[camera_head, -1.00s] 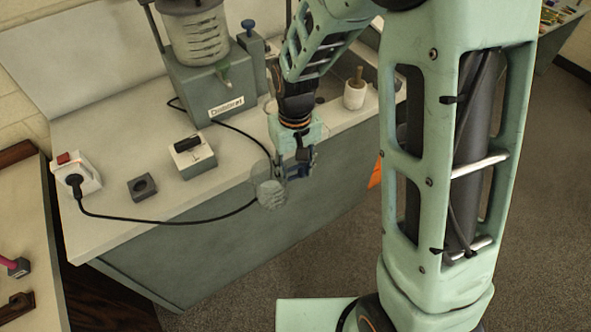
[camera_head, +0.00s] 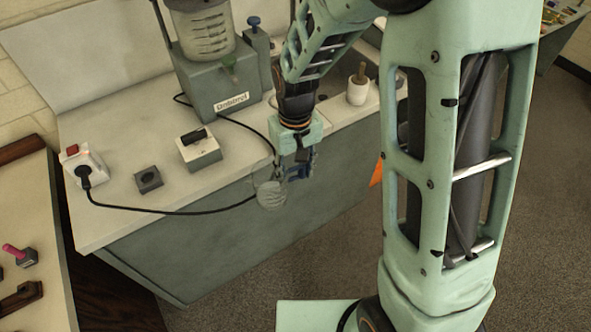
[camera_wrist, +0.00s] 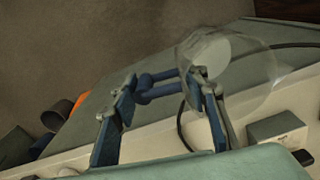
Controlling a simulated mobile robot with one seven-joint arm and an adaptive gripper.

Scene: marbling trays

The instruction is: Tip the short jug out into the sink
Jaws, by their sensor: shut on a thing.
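The short jug (camera_head: 270,194) is a clear, see-through vessel with pale markings on its side. My gripper (camera_head: 298,171) is shut on it and holds it in the air near the bench's front edge. In the wrist view the jug (camera_wrist: 250,82) shows at the upper right by the right finger of my gripper (camera_wrist: 165,100), tilted in that picture. Its clear wall makes any contents hard to tell.
The bench (camera_head: 105,215) carries a grey machine (camera_head: 215,90), a switch box (camera_head: 199,150), a small dark block (camera_head: 148,180) and a socket box (camera_head: 84,172) with a black cable (camera_head: 165,212). A white pot (camera_head: 357,92) stands behind my arm. Open floor (camera_head: 500,260) lies right.

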